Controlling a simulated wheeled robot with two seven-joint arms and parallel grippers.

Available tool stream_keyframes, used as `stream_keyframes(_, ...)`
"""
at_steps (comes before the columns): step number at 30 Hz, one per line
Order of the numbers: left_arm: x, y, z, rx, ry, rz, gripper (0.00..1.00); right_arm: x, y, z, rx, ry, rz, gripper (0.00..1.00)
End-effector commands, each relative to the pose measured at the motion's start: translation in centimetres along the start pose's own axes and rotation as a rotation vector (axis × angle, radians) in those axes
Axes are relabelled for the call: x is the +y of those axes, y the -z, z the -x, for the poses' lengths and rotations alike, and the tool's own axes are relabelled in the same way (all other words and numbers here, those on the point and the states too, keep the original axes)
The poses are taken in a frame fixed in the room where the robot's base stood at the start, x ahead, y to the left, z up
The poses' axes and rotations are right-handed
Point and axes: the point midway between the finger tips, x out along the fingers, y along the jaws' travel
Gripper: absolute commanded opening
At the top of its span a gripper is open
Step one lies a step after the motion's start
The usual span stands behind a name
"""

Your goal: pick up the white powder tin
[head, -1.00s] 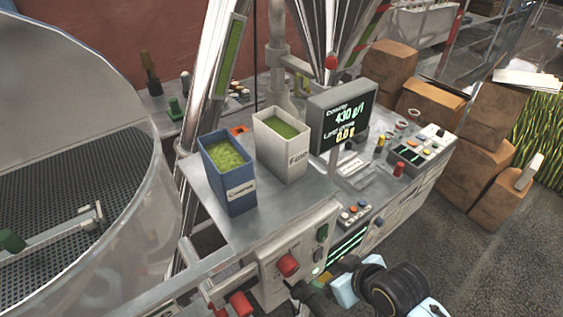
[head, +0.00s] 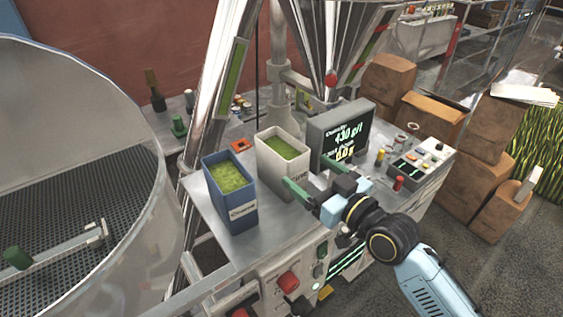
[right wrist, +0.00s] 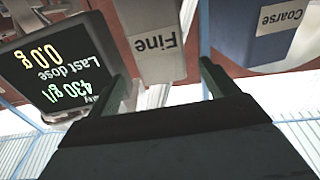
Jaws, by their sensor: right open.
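The white powder tin (head: 269,171), open-topped and full of green powder, stands upright on the metal table. Its "Fine" label is partly covered by my right gripper (head: 309,178) in the head view. That gripper is open and empty, at the tin's right side. In the right wrist view, which looks upside down, the tin (right wrist: 155,62) shows ahead, between the two green fingers of the gripper (right wrist: 163,88). I cannot tell whether the fingers touch it. My left gripper is not in view.
A blue tin (head: 231,205) labelled "Coarse" stands left of the white tin. A display screen (head: 343,135) stands close on the right. A steel hopper (head: 335,40) hangs behind, and a large round sieve drum (head: 150,215) is at left. Bare table lies in front of the tins.

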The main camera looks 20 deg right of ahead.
Motion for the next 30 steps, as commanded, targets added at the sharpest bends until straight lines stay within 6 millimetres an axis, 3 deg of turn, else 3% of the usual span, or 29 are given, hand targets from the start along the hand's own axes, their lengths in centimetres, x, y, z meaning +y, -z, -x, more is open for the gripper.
stream_keyframes(4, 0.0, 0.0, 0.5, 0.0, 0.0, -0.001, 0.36, 0.0, 0.1, -2.6, 0.0, 0.0, -0.001, 0.85)
stream_keyframes(11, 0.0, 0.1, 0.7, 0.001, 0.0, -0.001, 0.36, -0.1, 0.0, -4.2, -0.003, 0.002, -0.001, 0.85)
stream_keyframes(21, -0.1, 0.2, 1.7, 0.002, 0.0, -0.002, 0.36, -0.2, 0.0, -8.6, -0.002, 0.001, -0.001, 0.85)
stream_keyframes(30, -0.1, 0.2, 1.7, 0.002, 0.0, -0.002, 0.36, -0.2, -0.1, -9.1, -0.003, 0.002, 0.0, 0.85)
